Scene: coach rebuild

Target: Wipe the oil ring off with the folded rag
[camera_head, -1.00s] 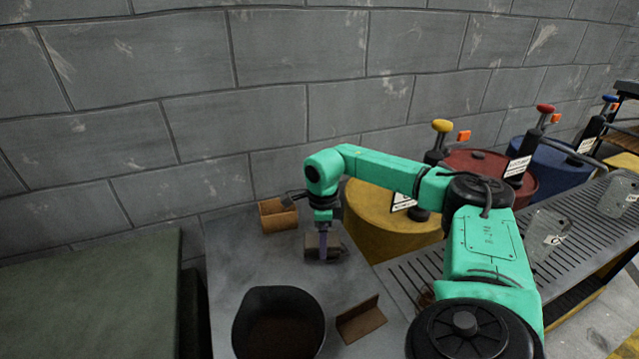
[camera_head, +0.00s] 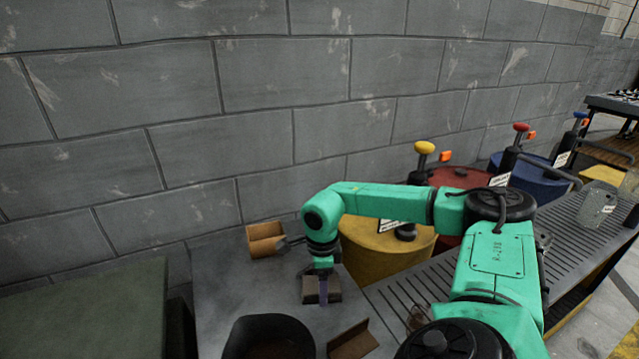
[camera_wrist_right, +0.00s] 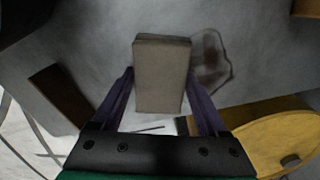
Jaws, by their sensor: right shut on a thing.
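The folded rag (camera_head: 334,289) is a grey-brown block on or just above the grey metal tabletop; I cannot tell whether it touches. My right gripper (camera_head: 322,291) points down and is shut on it. In the right wrist view the rag (camera_wrist_right: 161,75) sits between the two purple fingers of the gripper (camera_wrist_right: 161,100). My left gripper is not in view.
A small open wooden box (camera_head: 266,240) stands at the table's back. A black bucket (camera_head: 270,330) and a brown angled piece (camera_head: 352,340) are at the front. A yellow drum (camera_head: 385,250) and a slatted bench (camera_head: 395,298) lie to the right. A grey wall is behind.

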